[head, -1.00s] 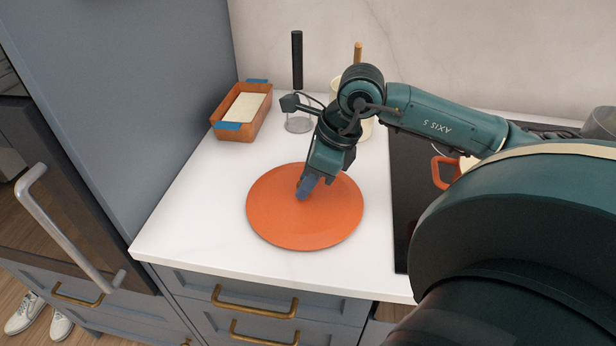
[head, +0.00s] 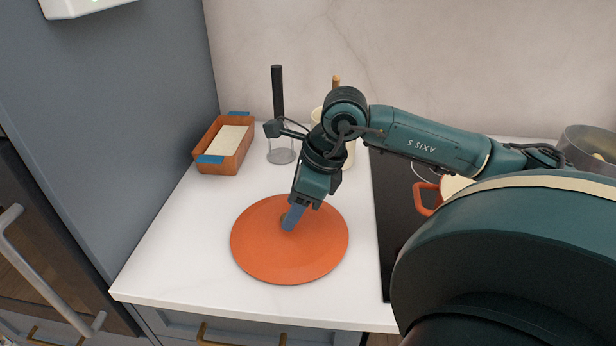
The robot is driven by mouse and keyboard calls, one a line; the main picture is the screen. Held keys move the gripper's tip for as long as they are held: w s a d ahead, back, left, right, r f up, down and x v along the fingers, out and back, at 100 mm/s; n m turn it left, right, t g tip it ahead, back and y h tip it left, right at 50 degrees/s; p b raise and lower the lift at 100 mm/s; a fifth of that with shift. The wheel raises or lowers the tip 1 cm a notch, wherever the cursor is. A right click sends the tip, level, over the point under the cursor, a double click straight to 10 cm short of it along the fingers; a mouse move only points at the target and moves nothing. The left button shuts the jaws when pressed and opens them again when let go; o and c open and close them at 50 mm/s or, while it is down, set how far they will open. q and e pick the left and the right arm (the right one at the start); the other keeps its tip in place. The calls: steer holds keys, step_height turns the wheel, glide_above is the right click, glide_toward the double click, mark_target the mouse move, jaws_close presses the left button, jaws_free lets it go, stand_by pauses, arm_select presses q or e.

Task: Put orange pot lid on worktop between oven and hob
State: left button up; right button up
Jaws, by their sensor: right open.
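The orange pot lid (head: 289,262) lies on the white worktop (head: 180,262), between the tall grey oven cabinet on the left and the black hob (head: 388,215) on the right. My right gripper (head: 291,218) points down over the lid's middle, its fingers around or just at the small knob there. The jaws are open; the knob is mostly hidden by the fingers, so contact cannot be told. My left gripper is not in view.
A terracotta loaf dish (head: 225,147) with blue handles stands at the back left, beside a glass blender with a black stick (head: 278,95). A cream crock stands behind my arm. An orange-handled pot (head: 424,196) is on the hob. Worktop in front of the dish is clear.

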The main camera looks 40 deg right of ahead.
steer(key=b+v, duration=0.2)
steer(key=v, duration=0.8)
steer(key=shift+r, duration=0.25)
